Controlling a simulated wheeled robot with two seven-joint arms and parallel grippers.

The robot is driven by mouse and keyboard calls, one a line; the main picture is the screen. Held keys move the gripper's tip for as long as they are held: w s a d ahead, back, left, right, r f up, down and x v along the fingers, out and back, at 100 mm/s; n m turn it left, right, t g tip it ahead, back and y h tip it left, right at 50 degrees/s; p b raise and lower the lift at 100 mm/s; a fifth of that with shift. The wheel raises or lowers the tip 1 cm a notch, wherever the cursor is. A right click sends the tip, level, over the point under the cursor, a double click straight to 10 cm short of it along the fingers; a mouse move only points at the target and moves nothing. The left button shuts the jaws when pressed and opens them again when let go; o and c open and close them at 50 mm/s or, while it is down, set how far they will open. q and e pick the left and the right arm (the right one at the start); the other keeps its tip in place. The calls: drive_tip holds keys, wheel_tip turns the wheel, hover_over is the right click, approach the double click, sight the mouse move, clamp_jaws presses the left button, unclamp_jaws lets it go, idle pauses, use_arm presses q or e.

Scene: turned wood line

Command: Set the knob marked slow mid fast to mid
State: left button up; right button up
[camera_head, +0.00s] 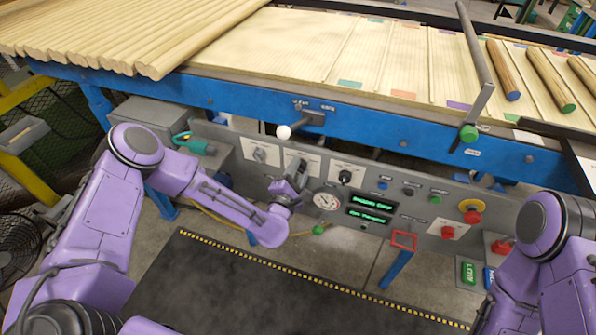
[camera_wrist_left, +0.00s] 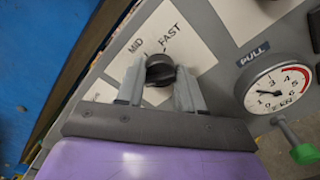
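The speed knob is a black round knob (camera_wrist_left: 160,67) on a white plate with MID at its upper left and FAST at its upper right. The third label is mostly hidden by my left gripper. My left gripper (camera_wrist_left: 160,86) has one grey finger on each side of the knob, close against it, and appears shut on it. The pointer direction is not clear to me. In the head view, my left gripper (camera_head: 297,172) is at the grey panel and covers this knob. My right arm is at the right edge; its gripper is out of view.
Right of the knob is a PULL gauge (camera_head: 326,201) with a green-ended lever (camera_head: 318,230) below. Another knob (camera_head: 345,177), a green display (camera_head: 370,212) and a red emergency button (camera_head: 472,216) follow. A white-ball lever (camera_head: 283,131) sticks out above.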

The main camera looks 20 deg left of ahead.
use_arm(q)
drive_tip(key=shift+c, duration=1.2)
drive_tip(key=m+b, duration=0.1)
drive_tip(key=m, duration=0.3)
drive_tip(key=shift+f, duration=0.1)
drive_tip(key=shift+m+b, duration=0.95)
drive_tip(key=shift+m, duration=2.85)
drive_tip(key=o, duration=1)
